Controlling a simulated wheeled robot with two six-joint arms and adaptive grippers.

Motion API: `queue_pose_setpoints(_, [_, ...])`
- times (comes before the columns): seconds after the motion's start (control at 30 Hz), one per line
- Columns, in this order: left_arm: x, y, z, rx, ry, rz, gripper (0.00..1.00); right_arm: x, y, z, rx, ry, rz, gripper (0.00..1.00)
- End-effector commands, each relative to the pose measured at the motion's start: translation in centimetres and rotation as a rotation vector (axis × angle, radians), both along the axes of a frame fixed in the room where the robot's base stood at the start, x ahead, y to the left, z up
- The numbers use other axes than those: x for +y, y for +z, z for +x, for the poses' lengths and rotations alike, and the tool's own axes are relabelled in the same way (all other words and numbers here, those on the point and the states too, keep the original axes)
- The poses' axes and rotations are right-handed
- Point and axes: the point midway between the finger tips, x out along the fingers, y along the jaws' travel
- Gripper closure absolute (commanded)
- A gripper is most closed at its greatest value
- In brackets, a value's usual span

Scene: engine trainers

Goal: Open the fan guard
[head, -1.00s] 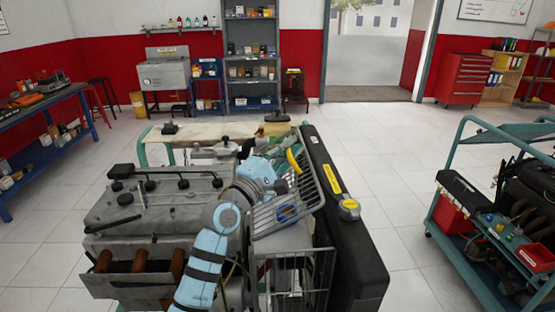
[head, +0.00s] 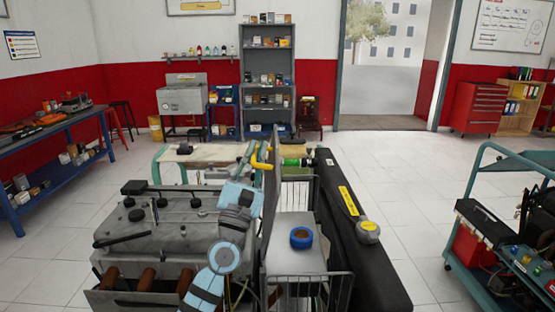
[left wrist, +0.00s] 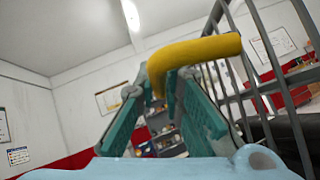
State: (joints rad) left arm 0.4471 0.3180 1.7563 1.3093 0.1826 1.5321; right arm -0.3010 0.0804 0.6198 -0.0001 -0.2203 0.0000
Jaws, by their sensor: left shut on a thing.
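The fan guard (head: 272,200) is a grey barred panel, standing nearly upright and almost edge-on in the head view. Its bars (left wrist: 262,75) run up the right side of the left wrist view. A yellow handle (head: 258,157) sits at its top; it also shows in the left wrist view (left wrist: 200,52). My left gripper (left wrist: 163,85) has its teal fingers shut on the handle's bent end. In the head view the left gripper (head: 256,168) is small and partly hidden by my arm. My right gripper is not in view.
The grey engine (head: 170,225) stands left of the guard. Right of the guard are a blue ring (head: 301,237) inside the open cage (head: 330,290) and a long black cover (head: 365,260) with a yellow tape measure (head: 367,231). A teal cart (head: 462,262) stands farther right, across clear floor.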

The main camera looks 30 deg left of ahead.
Motion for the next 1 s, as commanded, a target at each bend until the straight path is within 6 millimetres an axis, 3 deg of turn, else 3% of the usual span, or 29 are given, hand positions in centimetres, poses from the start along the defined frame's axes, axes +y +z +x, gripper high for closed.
queue_pose_setpoints(0.4, [2.8,-1.1,-1.4,-0.088,0.007,-0.178,1.0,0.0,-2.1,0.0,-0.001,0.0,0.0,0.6])
queue_pose_setpoints(0.97, [3.1,-1.1,-1.6,-0.1,0.004,-0.204,1.0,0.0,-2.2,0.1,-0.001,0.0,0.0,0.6])
queue_pose_setpoints(1.0, [3.1,-1.1,-1.6,-0.101,0.005,-0.204,0.85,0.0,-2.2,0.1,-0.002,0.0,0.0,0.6])
